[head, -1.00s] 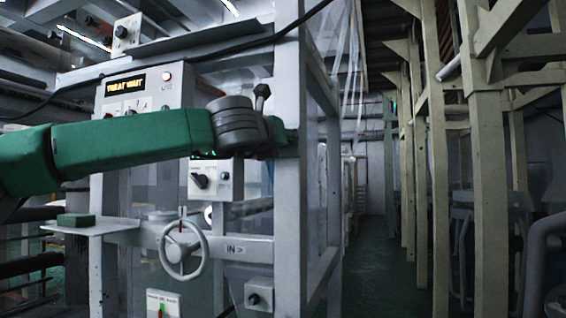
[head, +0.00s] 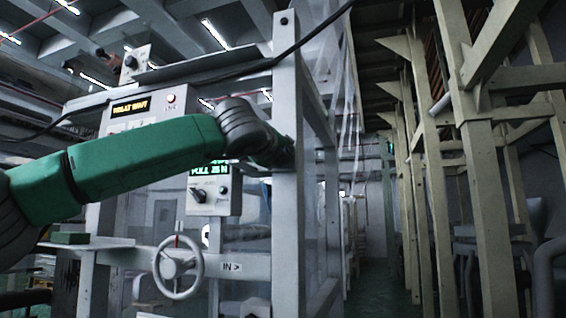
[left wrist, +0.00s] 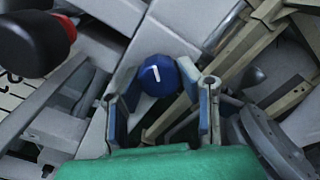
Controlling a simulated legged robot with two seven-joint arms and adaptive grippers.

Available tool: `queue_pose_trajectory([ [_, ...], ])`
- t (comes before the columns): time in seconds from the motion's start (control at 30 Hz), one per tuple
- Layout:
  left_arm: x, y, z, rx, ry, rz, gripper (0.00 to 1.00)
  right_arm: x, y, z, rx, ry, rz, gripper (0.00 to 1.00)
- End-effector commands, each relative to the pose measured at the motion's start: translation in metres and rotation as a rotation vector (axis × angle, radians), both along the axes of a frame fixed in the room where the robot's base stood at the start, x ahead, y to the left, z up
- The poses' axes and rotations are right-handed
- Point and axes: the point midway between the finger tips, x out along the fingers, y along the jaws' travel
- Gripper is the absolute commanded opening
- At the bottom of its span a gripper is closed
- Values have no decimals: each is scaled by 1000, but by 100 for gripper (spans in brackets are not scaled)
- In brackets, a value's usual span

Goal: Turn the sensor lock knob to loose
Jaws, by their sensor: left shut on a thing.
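The round blue knob (left wrist: 157,76) with a white pointer line shows in the left wrist view, and I take it as the sensor lock knob. The line points up, tilted slightly left in that view. My left gripper (left wrist: 160,92) has its blue-padded fingers on either side of the knob and is shut on it. In the head view my green left arm reaches to the white corner post (head: 287,200); its gripper and the knob are hidden there. Any loose or lock lettering is not visible. My right gripper is in no view.
A control panel (head: 118,122) with an amber display is on the tower. A smaller box (head: 228,205) with a green display and dial sits below my arm. A spoked handwheel (head: 160,248) is lower. A black-and-red part (left wrist: 32,42) is near my left wrist. An aisle lies to the right.

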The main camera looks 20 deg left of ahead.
Motion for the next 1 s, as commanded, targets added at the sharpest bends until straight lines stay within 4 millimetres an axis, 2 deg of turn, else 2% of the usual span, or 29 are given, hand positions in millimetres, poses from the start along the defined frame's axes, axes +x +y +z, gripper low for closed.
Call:
queue_pose_trajectory([
  [0.4, -1, 4, 5, -10, -7, 5, 1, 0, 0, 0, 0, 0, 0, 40],
  [0.43, -1, 4, 5, -11, -7, 6, 37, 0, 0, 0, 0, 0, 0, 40],
  [0.47, -1, 4, 5, -11, -7, 6, 47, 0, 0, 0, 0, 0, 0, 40],
  [0.5, -1, 4, 5, -10, -7, 6, 51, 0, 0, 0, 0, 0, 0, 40],
  [0.83, -3, 2, 3, -7, -5, 3, 51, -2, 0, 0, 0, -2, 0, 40],
  [1.0, -22, 3, 3, -6, -6, 2, 51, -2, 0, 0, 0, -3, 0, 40],
])
